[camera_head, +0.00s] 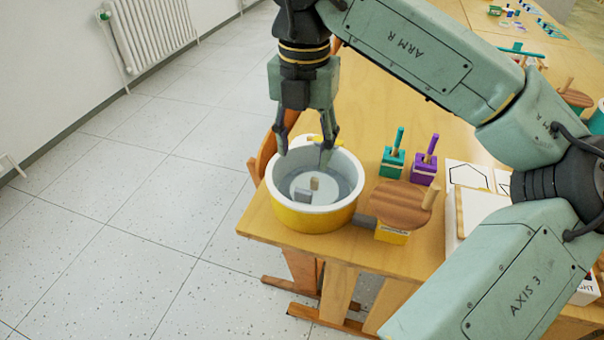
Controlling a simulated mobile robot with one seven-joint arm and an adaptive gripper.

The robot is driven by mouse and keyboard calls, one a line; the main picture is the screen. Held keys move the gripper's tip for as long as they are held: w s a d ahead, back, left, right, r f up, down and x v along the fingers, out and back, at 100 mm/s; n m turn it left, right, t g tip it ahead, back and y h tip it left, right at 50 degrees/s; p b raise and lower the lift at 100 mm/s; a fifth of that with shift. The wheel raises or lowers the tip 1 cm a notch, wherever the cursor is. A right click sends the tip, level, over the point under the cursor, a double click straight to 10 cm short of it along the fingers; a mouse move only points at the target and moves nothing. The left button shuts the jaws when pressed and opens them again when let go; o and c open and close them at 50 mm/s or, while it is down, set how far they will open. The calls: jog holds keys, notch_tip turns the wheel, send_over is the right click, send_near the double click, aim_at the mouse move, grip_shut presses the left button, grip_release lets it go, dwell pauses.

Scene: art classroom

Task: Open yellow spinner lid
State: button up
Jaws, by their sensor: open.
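The yellow spinner (296,217) is a round yellow tub with a thick white rim at the near left corner of the wooden table. I see into it: grey inner walls, with a pale round disc, a grey block and a small tan knob in the middle. I cannot tell whether a see-through lid covers it. A small yellow piece (316,139) shows at its back rim, partly hidden by my gripper. My gripper (304,153) points down, open and empty, with its fingers spread over the back part of the tub. I cannot tell whether a fingertip touches the rim.
A brown round wooden disc with a peg (400,205) sits over a yellow block just right of the tub. Green (393,160) and purple (424,168) handled blocks stand behind it. The table edge drops to tiled floor (150,210) at left. A chair back (262,160) adjoins.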

aim_at(303, 191)
notch_tip(303, 191, down, 10)
jog(key=shift+s+r+p, duration=0.15)
jog(key=shift+r+p, duration=0.1)
jog(key=shift+p, duration=0.3)
grip_shut()
dwell(0.4)
